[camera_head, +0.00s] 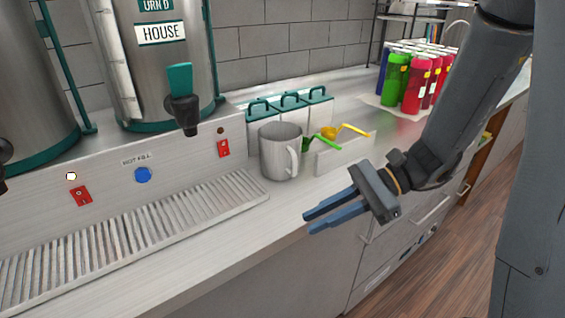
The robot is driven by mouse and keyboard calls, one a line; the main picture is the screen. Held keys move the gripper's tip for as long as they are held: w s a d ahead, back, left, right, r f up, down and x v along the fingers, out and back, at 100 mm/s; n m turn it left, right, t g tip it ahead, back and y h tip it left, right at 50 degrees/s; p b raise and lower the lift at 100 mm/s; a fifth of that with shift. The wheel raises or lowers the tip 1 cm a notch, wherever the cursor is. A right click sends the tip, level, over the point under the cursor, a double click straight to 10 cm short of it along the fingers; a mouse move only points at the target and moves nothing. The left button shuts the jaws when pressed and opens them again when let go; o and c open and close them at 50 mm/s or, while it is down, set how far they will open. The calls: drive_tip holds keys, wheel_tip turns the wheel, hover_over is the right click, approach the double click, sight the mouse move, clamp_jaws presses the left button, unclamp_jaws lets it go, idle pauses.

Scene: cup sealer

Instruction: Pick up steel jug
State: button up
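The steel jug (276,151) is a grey metal pitcher with a handle on its right side. It stands upright on the counter, right of the drip grate and in front of the teal-lidded canisters. My gripper (306,223) is in front of the counter edge, below and to the right of the jug and apart from it. Its two blue fingers point left with a gap between them and nothing in the gap.
Teal-lidded canisters (290,102) stand close behind the jug. A low bin (343,155) with green and yellow scoops is to its right. The drip grate (130,235) and urn (160,60) are to the left. Coloured bottles (414,85) stand at the back right.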

sight(283, 156)
drive_tip(key=w+d+r+m+t+y, duration=0.1)
drive_tip(key=w+m+t, duration=0.1)
drive_tip(key=w, duration=0.1)
drive_tip(key=w+d+r+m+t+y+b, duration=0.1)
drive_tip(key=w+m+t+y, duration=0.1)
drive_tip(key=w, duration=0.1)
drive_tip(key=w+d+r+m+t+y, duration=0.1)
drive_tip(key=w+r+t+y, duration=0.1)
drive_tip(key=w, duration=0.2)
drive_tip(key=shift+w+m, duration=0.1)
drive_tip(key=shift+m, duration=0.3)
drive_tip(key=shift+w+a+r, duration=0.1)
drive_tip(key=shift+w+r, duration=0.1)
drive_tip(key=shift+w, duration=0.1)
drive_tip(key=p+x, duration=0.1)
drive_tip(key=x, duration=0.4)
drive_tip(key=shift+a+r, duration=0.1)
drive_tip(key=shift+f+p+x, duration=0.2)
drive_tip(key=shift+p+x, duration=1.2)
drive_tip(key=shift+x, duration=1.75)
clamp_jaws()
